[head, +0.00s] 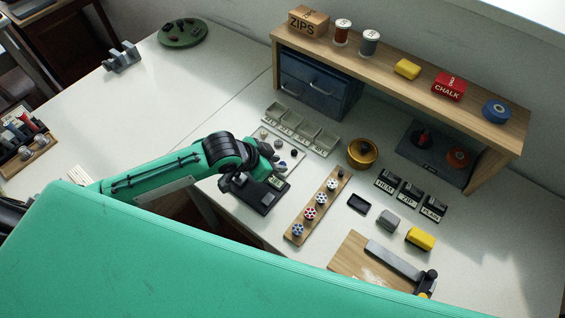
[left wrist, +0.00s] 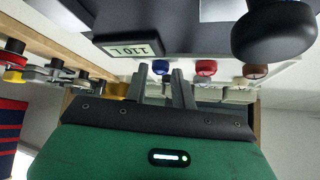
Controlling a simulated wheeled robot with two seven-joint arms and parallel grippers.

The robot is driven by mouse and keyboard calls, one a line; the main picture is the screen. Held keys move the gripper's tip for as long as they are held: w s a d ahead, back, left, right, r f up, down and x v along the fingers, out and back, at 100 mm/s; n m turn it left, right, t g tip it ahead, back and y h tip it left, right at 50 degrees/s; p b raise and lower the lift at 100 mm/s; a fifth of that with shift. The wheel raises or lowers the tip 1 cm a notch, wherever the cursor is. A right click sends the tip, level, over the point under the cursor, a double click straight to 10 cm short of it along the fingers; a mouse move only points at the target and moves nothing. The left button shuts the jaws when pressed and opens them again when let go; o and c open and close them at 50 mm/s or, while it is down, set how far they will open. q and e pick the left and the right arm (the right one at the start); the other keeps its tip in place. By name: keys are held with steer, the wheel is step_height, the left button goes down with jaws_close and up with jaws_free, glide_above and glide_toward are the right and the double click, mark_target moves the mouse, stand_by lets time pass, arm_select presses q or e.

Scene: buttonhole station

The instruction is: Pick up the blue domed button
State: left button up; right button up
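The blue domed button (head: 294,152) sits on a small white card behind the black scale. It also shows in the left wrist view as a small blue dome (left wrist: 160,67) just beyond the fingertips, near the gap between them. My left gripper (left wrist: 161,80) has its two grey fingers apart with nothing between them. In the head view my left gripper (head: 270,158) hangs over the scale and the near side of the card, beside the button and apart from it. A red button (left wrist: 206,67) and a brown button (left wrist: 255,70) stand beside the blue one. My right gripper is not in view.
The black scale (head: 268,202) lies under my left wrist. Pale sorting trays (head: 300,130) stand behind the card. A brass bowl (head: 362,153) and a wooden rail of spools (head: 318,207) stand to the right. A wooden shelf (head: 400,75) spans the back.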

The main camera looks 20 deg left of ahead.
arm_select(q)
steer(key=shift+w+f, duration=0.1)
steer(key=shift+f, duration=0.05)
jaws_close()
